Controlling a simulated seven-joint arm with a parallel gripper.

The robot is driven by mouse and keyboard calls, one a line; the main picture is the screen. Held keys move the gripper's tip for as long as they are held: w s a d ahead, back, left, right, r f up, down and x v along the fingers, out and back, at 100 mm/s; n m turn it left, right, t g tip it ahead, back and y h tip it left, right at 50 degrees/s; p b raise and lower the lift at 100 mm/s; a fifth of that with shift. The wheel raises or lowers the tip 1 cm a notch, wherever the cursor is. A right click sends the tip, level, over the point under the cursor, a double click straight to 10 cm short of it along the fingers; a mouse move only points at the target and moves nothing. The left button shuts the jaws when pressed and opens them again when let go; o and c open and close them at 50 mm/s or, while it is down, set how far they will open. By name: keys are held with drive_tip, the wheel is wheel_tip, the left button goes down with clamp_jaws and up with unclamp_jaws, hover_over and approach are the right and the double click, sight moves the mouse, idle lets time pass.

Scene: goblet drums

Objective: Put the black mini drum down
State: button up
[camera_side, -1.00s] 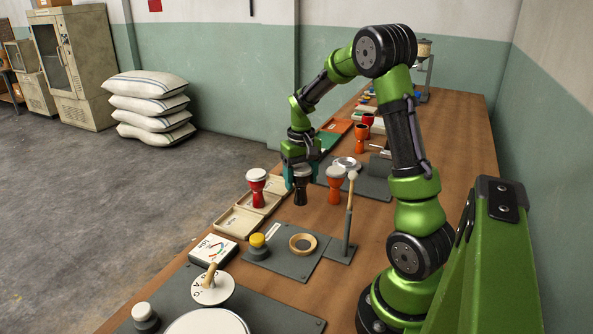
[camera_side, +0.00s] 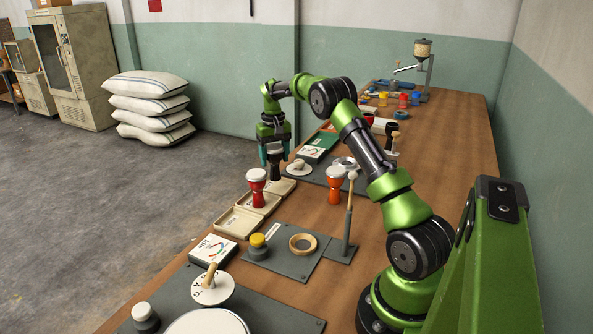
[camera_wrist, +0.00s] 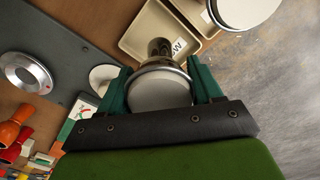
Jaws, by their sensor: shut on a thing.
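The black mini drum (camera_side: 275,168) has a pale round head with a metal rim. My gripper (camera_side: 274,158) is shut on it near the top, with a teal finger on each side. The drum is upright over the far shallow beige tray (camera_side: 287,186). In the wrist view, the drum (camera_wrist: 159,90) fills the space between the fingers (camera_wrist: 160,92), and its narrow foot overlaps the beige tray (camera_wrist: 130,43) with a partly covered label. I cannot tell whether the foot touches the tray floor.
A red drum (camera_side: 257,188) stands in the neighbouring tray, close by; the nearest tray (camera_side: 238,222) is empty. An orange drum (camera_side: 335,188) and an upright mallet (camera_side: 349,215) stand farther right.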

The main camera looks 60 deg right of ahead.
sight(275, 165)
drive_tip(key=shift+f, duration=1.75)
drive_tip(key=shift+f, duration=0.1)
drive_tip(key=o, duration=1.2)
